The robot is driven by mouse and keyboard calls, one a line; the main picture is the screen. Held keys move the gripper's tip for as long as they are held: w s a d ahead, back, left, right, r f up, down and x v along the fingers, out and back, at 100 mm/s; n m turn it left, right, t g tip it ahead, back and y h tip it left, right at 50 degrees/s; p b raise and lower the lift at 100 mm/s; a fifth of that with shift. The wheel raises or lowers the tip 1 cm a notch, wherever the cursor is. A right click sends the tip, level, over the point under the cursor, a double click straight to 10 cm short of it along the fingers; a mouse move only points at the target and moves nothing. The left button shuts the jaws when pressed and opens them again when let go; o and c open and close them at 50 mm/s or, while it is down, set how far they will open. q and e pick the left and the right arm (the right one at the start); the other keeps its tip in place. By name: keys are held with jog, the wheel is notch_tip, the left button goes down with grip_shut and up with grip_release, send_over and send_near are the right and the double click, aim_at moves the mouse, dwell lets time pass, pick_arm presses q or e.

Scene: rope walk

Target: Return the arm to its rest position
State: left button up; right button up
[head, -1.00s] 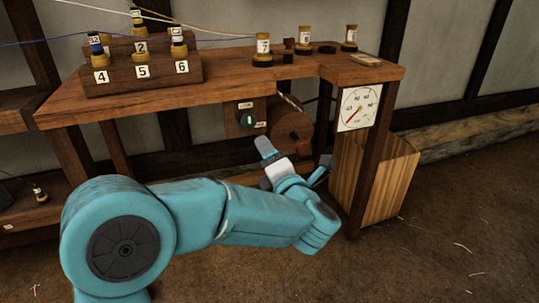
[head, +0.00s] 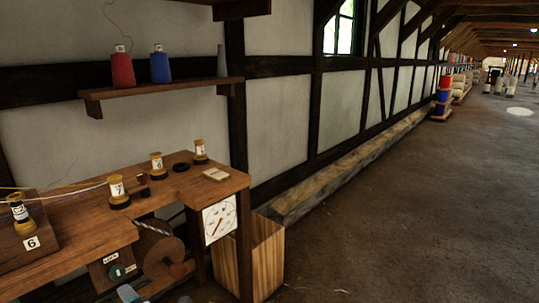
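Only the fingertips of my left gripper (head: 156,297) show, at the bottom edge of the head view. The two tips are apart with nothing seen between them. The rest of my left arm is out of view below. My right gripper is not in view.
Yellow bobbins, one numbered 7 (head: 118,191), stand on the bench. A white dial (head: 219,220) hangs at its right end above a wooden box (head: 262,258). A shelf (head: 165,88) holds red (head: 122,70) and blue (head: 160,67) spools. The floor at right (head: 420,220) is clear.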

pick_arm(q)
jog(key=s+d+f+m+g+h+p, duration=0.3)
jog(key=s+d+m+h+p, duration=0.1)
jog(key=s+m, duration=0.4)
jog(key=s+d+f+m+g+h+p, duration=0.4)
jog(key=s+d+m+h+p, duration=0.1)
jog(key=s+d+m, duration=0.3)
jog(key=s+d+f+m+g+h+p, duration=0.3)
jog(key=s+d+m, duration=0.5)
jog(key=s, duration=0.3)
jog(key=f+m+h+p, duration=0.1)
jog(key=h+p, duration=0.1)
jog(key=h, duration=0.1)
jog(key=shift+d+h, duration=0.15)
jog(key=shift+h, duration=0.15)
jog(key=c, duration=0.5)
jog(key=shift+o, duration=0.2)
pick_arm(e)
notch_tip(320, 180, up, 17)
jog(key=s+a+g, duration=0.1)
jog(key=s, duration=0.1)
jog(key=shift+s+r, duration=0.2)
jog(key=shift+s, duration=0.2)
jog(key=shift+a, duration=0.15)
